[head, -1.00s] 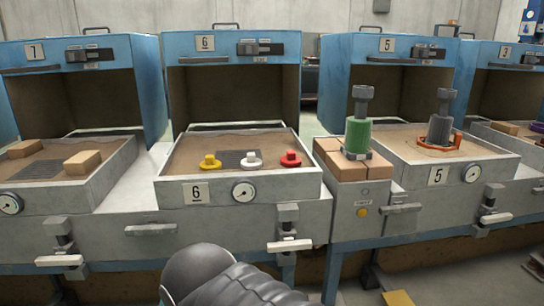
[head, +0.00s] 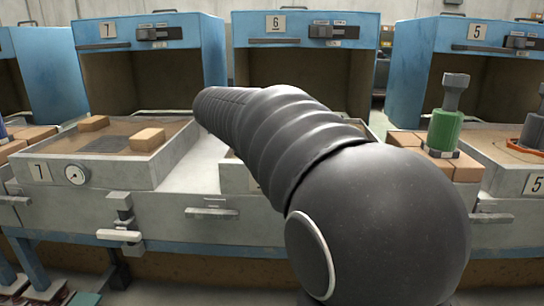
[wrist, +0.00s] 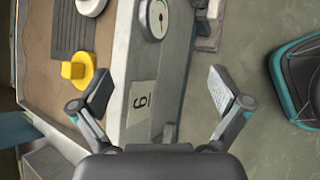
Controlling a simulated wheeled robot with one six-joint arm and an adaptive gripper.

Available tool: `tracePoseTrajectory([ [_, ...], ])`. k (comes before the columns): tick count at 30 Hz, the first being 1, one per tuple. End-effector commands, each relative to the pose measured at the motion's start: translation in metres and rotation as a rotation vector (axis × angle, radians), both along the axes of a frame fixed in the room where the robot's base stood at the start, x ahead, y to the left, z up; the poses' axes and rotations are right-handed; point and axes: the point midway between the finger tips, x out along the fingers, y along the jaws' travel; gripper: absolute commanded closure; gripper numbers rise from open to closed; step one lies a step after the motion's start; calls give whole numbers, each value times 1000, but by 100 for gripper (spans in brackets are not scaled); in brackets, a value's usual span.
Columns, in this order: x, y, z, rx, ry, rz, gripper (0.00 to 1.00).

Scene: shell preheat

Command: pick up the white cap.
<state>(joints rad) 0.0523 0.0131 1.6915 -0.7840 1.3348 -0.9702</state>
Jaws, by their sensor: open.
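The white cap (wrist: 91,5) shows at the top edge of the wrist view, partly cut off, on the sandy bed of tray 6 (wrist: 118,95). A dark ribbed patch (wrist: 74,28) lies beside it. A yellow cap (wrist: 78,72) sits lower in the same tray. My gripper (wrist: 160,88) is open and empty, with its fingers spread over the tray's front wall and the floor. The white cap is off to the upper left of the fingers. In the head view my arm hides the white cap and most of tray 6.
A gauge (wrist: 154,18) and a number 6 plate are on the tray's front wall. In the head view, tray 7 (head: 105,175) holds two tan blocks at left. A green cylinder with a grey bolt (head: 444,128) stands on bricks at right. Oven 6 (head: 300,30) is behind my arm.

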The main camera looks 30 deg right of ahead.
Motion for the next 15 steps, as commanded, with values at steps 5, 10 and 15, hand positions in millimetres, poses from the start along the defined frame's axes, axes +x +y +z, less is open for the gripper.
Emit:
tracePoseTrajectory([
  [5, 57, -39, 4, -204, 246, 82, 0],
  [10, 90, -60, 9, -331, 423, 115, 0],
  [15, 104, -70, 12, -387, 510, 123, 0],
])
